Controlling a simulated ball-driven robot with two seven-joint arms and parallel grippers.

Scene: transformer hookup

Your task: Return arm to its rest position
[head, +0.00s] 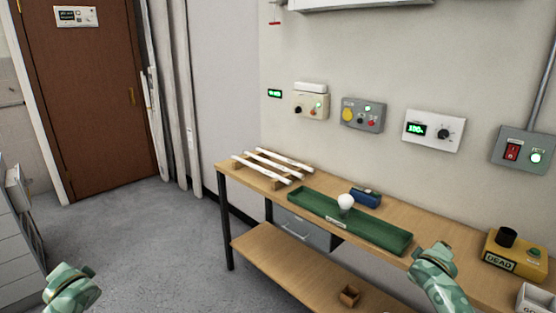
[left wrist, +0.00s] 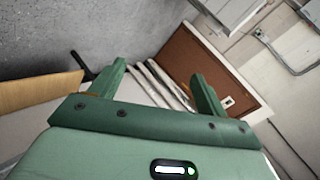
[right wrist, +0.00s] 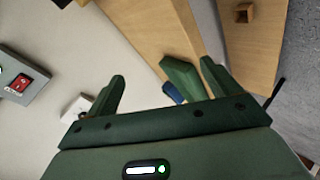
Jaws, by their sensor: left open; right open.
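My left gripper (left wrist: 158,72) is open in the left wrist view, with nothing between its two green fingers. It points across the room toward the brown door (left wrist: 205,65). My right gripper (right wrist: 162,72) is open and empty in the right wrist view. The workbench (right wrist: 150,25) and part of the green tray (right wrist: 180,75) lie beyond its fingers. In the head view, green parts of my left arm show at the bottom left and of my right arm at the bench's front edge. I cannot make out either gripper's fingers there.
The workbench (head: 258,257) carries white tubes on wooden supports (head: 272,165), the green tray (head: 300,207) with a white bulb (head: 345,201), a blue object (head: 366,198) and a yellow box marked DEAD (head: 515,255). Control boxes hang on the wall. The floor (head: 150,240) left of the bench is clear.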

